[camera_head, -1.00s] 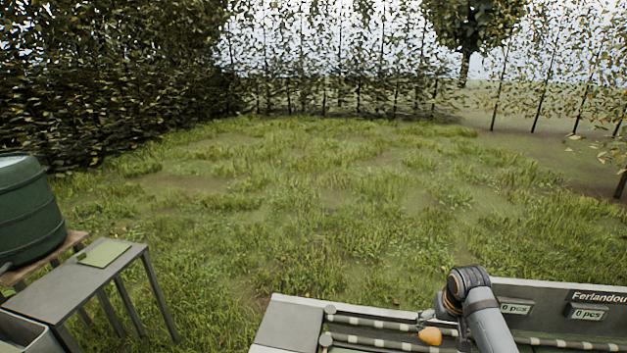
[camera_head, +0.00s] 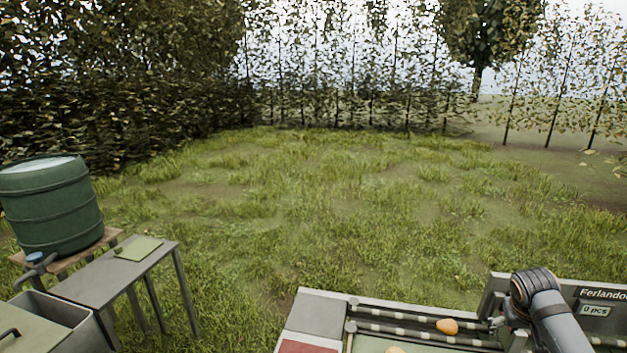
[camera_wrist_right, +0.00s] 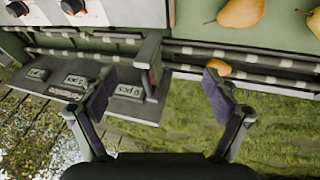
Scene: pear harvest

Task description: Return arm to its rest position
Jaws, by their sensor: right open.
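My right gripper (camera_head: 498,323) is at the lower right of the head view, over the sorting line. In the right wrist view my gripper (camera_wrist_right: 160,84) has its two fingers wide apart, with nothing held between them. A yellow-orange pear (camera_head: 447,326) lies at the striped rollers, to the left of the gripper and apart from it. A second pear (camera_head: 397,350) is cut off by the bottom edge. The wrist view shows two larger pears (camera_wrist_right: 240,12) at the top right and a small pear (camera_wrist_right: 218,67) by the rollers, partly behind the right finger. My left gripper is not in view.
The sorting line's panel (camera_head: 503,288) with count displays rises close to my right arm. A grey table (camera_head: 85,285) with a green mat (camera_head: 139,248), a green barrel (camera_head: 52,207) and a sink (camera_head: 62,318) stand at left. Open grass lies beyond, up to tree rows.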

